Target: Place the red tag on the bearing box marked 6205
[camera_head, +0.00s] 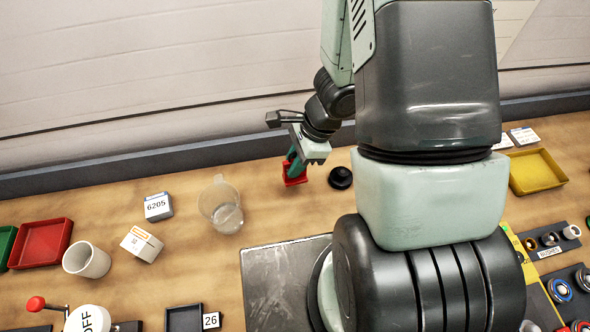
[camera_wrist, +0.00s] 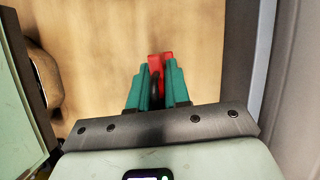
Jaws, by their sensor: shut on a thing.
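The red tag (camera_head: 294,180) is in my gripper (camera_head: 291,165), low over the back of the bench, right of the glass beaker. In the wrist view the red tag (camera_wrist: 160,59) shows between and beyond the green fingertips of my gripper (camera_wrist: 158,80), which is shut on it. I cannot tell whether the tag touches the bench. The bearing box marked 6205 (camera_head: 158,207) is a small grey-blue box with a white label, lying on the bench to the left of my gripper, beyond the beaker. It is not seen in the wrist view.
The clear beaker (camera_head: 221,205) stands between my gripper and the 6205 box. Another white box (camera_head: 142,244) and a white cup (camera_head: 87,260) are in front of the 6205 box. A black knob-like thing (camera_head: 341,178) is right of the tag. A wall edge (camera_head: 190,158) runs behind.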

